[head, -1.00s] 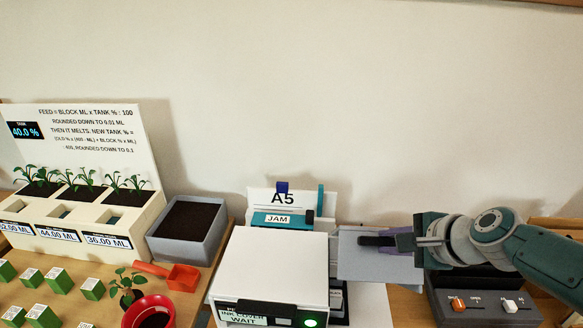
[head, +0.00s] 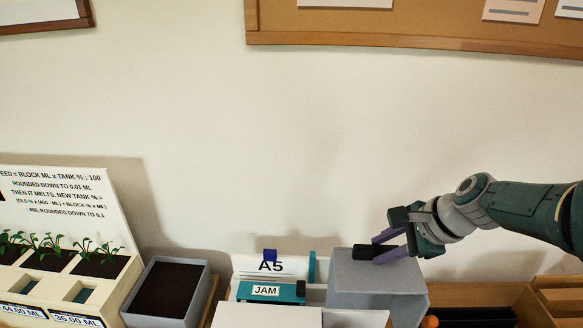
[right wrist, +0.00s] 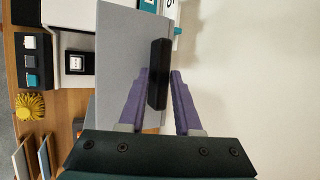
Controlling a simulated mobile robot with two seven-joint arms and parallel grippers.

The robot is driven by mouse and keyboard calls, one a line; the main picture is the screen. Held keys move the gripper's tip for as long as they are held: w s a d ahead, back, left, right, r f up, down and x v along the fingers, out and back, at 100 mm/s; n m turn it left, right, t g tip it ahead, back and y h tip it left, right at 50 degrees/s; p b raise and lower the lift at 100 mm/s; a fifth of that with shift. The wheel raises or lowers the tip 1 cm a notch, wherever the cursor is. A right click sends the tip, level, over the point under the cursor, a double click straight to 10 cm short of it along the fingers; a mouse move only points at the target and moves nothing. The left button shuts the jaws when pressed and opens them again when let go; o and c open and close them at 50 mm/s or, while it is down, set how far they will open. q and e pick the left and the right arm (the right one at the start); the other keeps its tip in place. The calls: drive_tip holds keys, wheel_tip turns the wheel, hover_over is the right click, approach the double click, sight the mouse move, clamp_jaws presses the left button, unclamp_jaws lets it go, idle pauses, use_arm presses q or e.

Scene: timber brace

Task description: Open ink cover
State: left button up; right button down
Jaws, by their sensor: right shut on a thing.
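The printer (head: 268,318) is at the bottom centre of the head view, its white top cut by the lower edge. A grey cover (head: 345,275) with a black handle (head: 366,252) stands at its right; I take it as the ink cover. It also shows in the right wrist view as a flat grey panel (right wrist: 118,70) with the handle (right wrist: 158,75) on it. My right gripper (head: 383,247) is shut on the handle, with its purple fingers (right wrist: 160,92) on either side. The cover's lower part is out of frame. My left gripper is not in view.
A teal JAM part (head: 265,291) and an A5 sheet (head: 245,264) are behind the printer. A grey soil bin (head: 194,303) and a planter (head: 115,290) stand left. A wooden tray (head: 545,300) is at right. The wall above is bare up to a corkboard (head: 420,25).

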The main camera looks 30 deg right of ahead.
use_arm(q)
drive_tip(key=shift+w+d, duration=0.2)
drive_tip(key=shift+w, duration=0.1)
use_arm(e)
drive_tip(key=shift+w+d, duration=0.35)
drive_tip(key=shift+f, duration=0.1)
drive_tip(key=c, duration=0.8)
unclamp_jaws()
drive_tip(key=shift+o, duration=0.2)
drive_tip(key=shift+a, duration=0.1)
use_arm(q)
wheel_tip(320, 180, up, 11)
drive_tip(key=p, duration=1)
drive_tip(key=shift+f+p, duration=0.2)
drive_tip(key=shift+p, duration=0.15)
use_arm(e)
drive_tip(key=v, duration=1)
drive_tip(key=shift+w, duration=0.1)
